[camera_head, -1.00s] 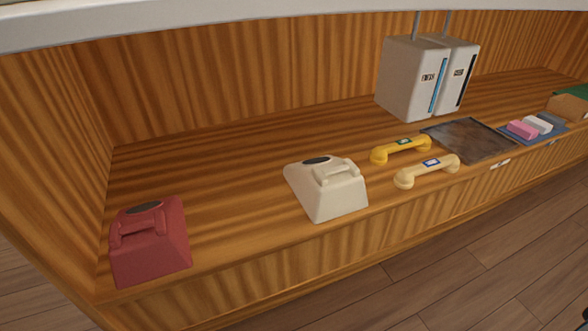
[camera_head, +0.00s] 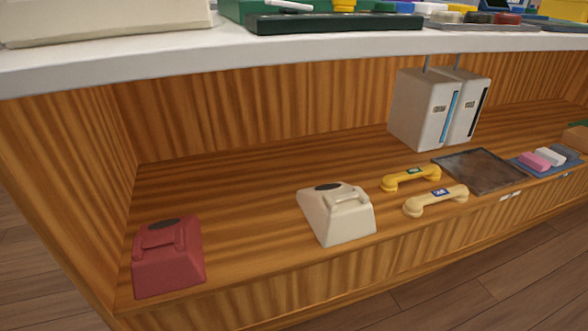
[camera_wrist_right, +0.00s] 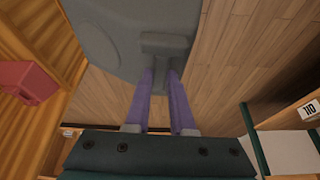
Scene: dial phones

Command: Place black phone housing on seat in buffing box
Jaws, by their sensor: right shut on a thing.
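My right gripper (camera_wrist_right: 161,80) shows only in the right wrist view. Its purple fingers are shut on a raised block of the dark grey-black phone housing (camera_wrist_right: 108,38). The housing is held above the wooden floor and runs out of the top of the picture. My left gripper is not in view. No seat that I can identify as the buffing box's shows. Two tall white boxes (camera_head: 421,108), one with a blue stripe and one with a black stripe, stand on the shelf in the head view; I cannot tell whether either is the buffing box.
On the wooden shelf (camera_head: 250,190) are a red phone housing (camera_head: 172,265), a cream phone housing (camera_head: 345,222), a yellow handset (camera_head: 410,180), a cream handset (camera_head: 436,203) and a dark tray (camera_head: 460,157). A white counter (camera_head: 230,55) above carries a green tray (camera_head: 330,24) and other things.

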